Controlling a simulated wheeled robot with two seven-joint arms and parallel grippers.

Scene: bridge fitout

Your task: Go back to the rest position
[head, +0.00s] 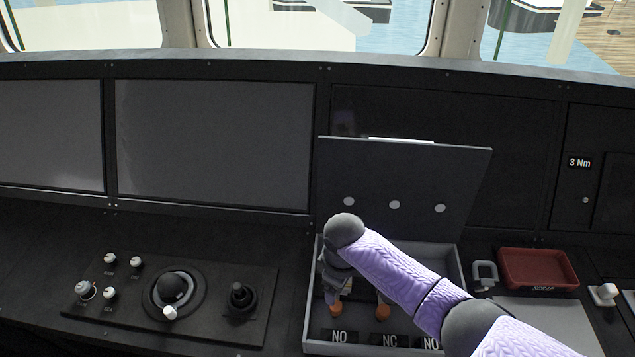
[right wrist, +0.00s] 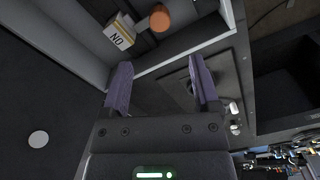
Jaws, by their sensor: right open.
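My right arm (head: 395,270) reaches in from the lower right, over an open grey box with its dark lid (head: 400,180) raised. My right gripper (head: 336,290) points down at the left part of the box, partly hidden by my wrist. In the right wrist view its two purple fingers (right wrist: 160,85) are apart with nothing held between them. A block labelled NO (right wrist: 118,34) and an orange cylinder (right wrist: 160,17) show beyond the fingers, apart from them. My left gripper is not in view.
The box wall (head: 309,300) and raised lid stand close around my right gripper. To the left is a control panel with a joystick (head: 241,297) and a round black knob (head: 172,288). A red tray (head: 538,268) and a grey clamp-like piece (head: 484,275) lie to the right.

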